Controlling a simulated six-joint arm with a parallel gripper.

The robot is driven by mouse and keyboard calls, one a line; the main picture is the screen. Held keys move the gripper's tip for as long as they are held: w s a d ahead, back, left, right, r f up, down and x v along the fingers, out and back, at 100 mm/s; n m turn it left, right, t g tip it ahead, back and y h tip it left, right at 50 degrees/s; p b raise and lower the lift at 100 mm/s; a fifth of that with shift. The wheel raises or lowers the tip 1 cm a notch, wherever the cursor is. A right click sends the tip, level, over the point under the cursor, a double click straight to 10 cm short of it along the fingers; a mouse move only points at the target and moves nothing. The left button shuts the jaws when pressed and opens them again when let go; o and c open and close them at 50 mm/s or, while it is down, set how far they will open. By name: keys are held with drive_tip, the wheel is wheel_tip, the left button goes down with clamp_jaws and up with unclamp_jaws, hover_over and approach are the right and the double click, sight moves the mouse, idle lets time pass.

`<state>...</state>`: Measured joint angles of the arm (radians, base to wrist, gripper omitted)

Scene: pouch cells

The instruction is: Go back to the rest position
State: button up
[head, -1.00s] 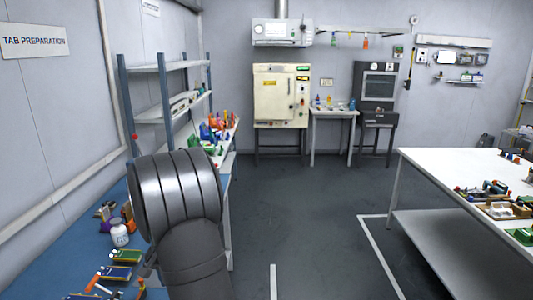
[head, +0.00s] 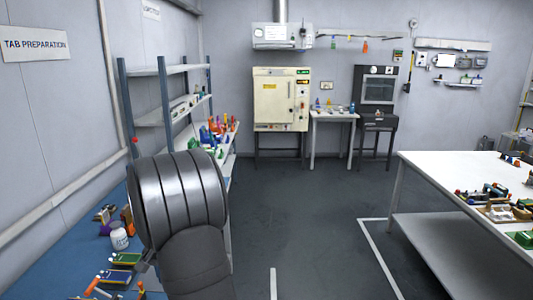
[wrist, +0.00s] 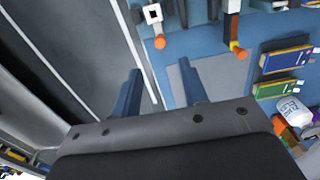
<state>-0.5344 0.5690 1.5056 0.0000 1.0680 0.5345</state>
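My gripper (wrist: 160,68) shows in the wrist view with its two blue-grey fingers apart and nothing between them. It hangs over the edge of the blue bench (wrist: 215,45), with a grey flat patch (wrist: 176,84) on the bench just beyond the fingers. In the head view my arm's dark, ribbed link stands at the lower left and the gripper itself is hidden.
On the blue bench are a white bottle (head: 119,237), flat green and blue items (head: 125,259) and orange-tipped tools (wrist: 233,30). A shelf rack (head: 165,120) stands behind. A white table (head: 450,175) is at right; the floor between is clear.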

wheel_tip(320, 180, down, 9)
drive_tip(key=shift+r, duration=0.1)
drive_tip(key=shift+a, duration=0.85)
drive_tip(key=s+r, duration=0.3)
drive_tip(key=r, duration=2.7)
wheel_tip(320, 180, down, 9)
drive_tip(key=shift+s, duration=0.15)
